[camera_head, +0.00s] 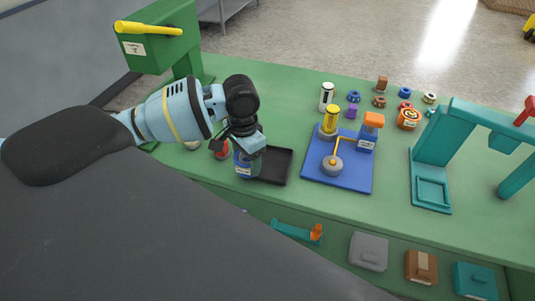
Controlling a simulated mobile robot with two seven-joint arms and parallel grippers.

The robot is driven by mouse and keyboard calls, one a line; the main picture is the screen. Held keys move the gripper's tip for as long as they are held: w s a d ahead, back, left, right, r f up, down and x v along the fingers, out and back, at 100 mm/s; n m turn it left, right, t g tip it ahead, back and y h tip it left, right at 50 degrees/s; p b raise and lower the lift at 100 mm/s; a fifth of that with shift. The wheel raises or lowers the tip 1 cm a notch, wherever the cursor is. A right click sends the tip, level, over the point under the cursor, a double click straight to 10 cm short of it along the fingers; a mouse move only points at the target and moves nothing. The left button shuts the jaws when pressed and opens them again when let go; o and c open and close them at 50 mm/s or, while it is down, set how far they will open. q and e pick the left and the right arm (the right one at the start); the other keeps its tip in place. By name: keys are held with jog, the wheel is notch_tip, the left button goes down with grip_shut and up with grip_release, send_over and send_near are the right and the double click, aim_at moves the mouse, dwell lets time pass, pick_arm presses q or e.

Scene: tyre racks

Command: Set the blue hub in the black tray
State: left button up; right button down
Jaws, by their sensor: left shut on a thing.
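My left gripper (249,146) points down at the left edge of the black tray (276,180). It is shut on what looks like a blue cylinder with a white label (244,169). The cylinder's top is hidden by the gripper, and I cannot tell whether its base is on the tray or beside it. The visible part of the tray is empty. Two small blue ring-like pieces, one blue piece (354,97) and another blue piece (405,92), lie farther back; I cannot tell if either is a hub. My right gripper is not in view.
A red can (221,150) stands just left of the gripper. A blue board (341,182) with a yellow-topped fixture lies right of the tray. A green machine (162,45) and a teal frame (432,155) flank the bench. Several small parts sit at the back.

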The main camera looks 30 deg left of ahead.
pick_arm(q)
jog(key=w, duration=0.2)
jog(key=w+d, duration=0.1)
jog(key=w, duration=0.3)
jog(key=shift+w+d+f, duration=0.25)
jog(key=shift+d, duration=0.05)
jog(key=shift+w+d, duration=0.1)
jog(key=shift+w, duration=0.2)
jog(key=shift+w+f, duration=0.1)
jog(key=shift+f, duration=1.7)
jog(key=shift+f, duration=0.15)
jog(key=o, duration=1.2)
notch_tip(320, 180, up, 12)
jog(key=shift+r, duration=0.15)
